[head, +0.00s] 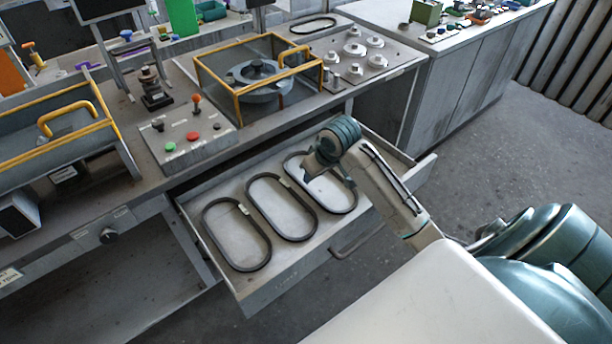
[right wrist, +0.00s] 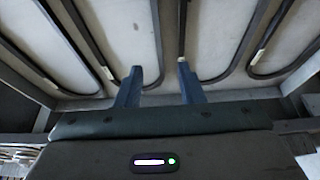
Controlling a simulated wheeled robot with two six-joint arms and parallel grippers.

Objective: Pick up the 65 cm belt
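Three black looped belts lie flat in the open drawer: a left one (head: 237,234), a middle one (head: 282,207) and a right one (head: 352,200). Each has a small pale tag; I cannot read any length, so I cannot tell which is the 65 cm belt. My right gripper (head: 318,170) is over the right belt and hides part of it. In the right wrist view my gripper (right wrist: 161,82) has its two blue fingers apart with nothing held between them, and belt strands (right wrist: 157,35) run beyond them. My left gripper is not in view.
The drawer (head: 246,290) juts from the workbench, with a handle at its front. Above it are a button box (head: 188,142), a yellow-framed blower housing (head: 262,82) and a plate of round knobs (head: 353,50). Another belt (head: 313,25) lies at the back. Open floor is at right.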

